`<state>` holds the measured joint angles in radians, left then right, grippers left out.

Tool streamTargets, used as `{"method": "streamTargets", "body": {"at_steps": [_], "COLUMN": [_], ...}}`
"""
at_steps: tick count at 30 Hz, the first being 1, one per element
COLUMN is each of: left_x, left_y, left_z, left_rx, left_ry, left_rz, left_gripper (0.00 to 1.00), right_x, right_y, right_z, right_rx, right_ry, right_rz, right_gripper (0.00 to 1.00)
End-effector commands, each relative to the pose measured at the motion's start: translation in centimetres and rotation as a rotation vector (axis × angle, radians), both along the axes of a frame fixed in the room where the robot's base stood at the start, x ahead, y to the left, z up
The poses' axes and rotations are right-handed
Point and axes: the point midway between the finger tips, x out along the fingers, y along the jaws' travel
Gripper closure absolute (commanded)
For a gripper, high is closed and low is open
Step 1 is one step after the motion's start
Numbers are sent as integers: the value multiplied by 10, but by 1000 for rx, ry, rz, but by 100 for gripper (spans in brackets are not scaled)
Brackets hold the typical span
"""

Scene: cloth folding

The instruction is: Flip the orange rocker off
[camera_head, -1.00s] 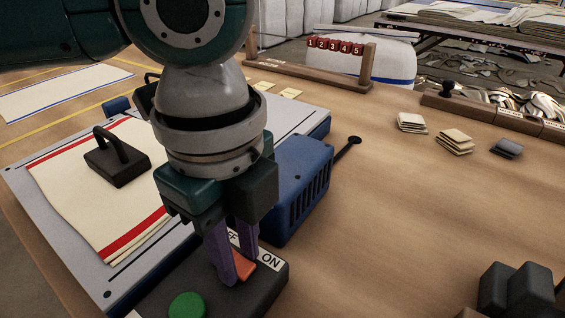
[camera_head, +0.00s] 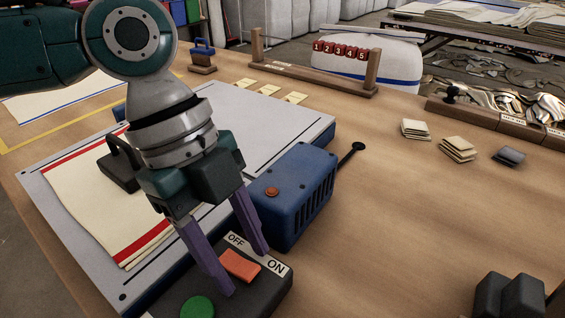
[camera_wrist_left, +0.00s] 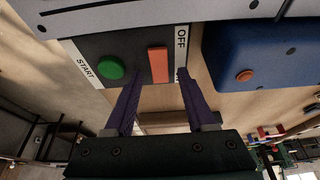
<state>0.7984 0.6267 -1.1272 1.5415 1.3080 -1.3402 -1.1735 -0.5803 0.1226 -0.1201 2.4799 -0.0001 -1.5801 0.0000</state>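The orange rocker (camera_head: 240,265) is set in the top of a dark control box (camera_head: 262,298) at the bottom of the head view, between an OFF label on its far side and an ON label on its right. I cannot tell which way it tilts. The rocker also shows in the left wrist view (camera_wrist_left: 158,65), beside the OFF label. My left gripper (camera_head: 247,272) is open and empty, its purple fingers spread either side of the rocker. I cannot tell whether either finger touches the box.
A green START button (camera_head: 198,308) sits on the same box. A blue housing (camera_head: 300,195) with a lever stands just behind. A grey board (camera_head: 290,125) carrying cloth lies to the left.

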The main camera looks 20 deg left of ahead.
Motion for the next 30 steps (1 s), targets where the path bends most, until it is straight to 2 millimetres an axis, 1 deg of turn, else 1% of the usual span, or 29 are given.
{"method": "streamTargets", "body": {"at_steps": [7, 10, 14, 18, 21, 25, 30], "left_x": [0, 1, 5, 8, 10, 12, 12], "left_y": [0, 3, 10, 20, 26, 31, 33], "left_z": [1, 7, 29, 56, 73, 87, 93], "left_rx": [1, 2, 2, 2, 1, 1, 1], "left_ry": [0, -2, -5, -5, -3, -1, -1], "left_rz": [0, 0, 1, 1, 1, 0, 0], "left_gripper": [43, 43, 43, 43, 43, 43, 43], "right_x": [0, 0, 0, 0, 0, 0, 0], "right_y": [0, 0, 0, 0, 0, 0, 1], "right_z": [0, 2, 6, 9, 11, 12, 13], "right_rx": [0, 0, 0, 1, 1, 2, 3], "right_ry": [0, 0, 0, 0, 0, -1, -1], "right_rz": [0, 0, 0, -1, -1, -2, -2], "right_gripper": [57, 57, 57, 57, 57, 57, 57]}}
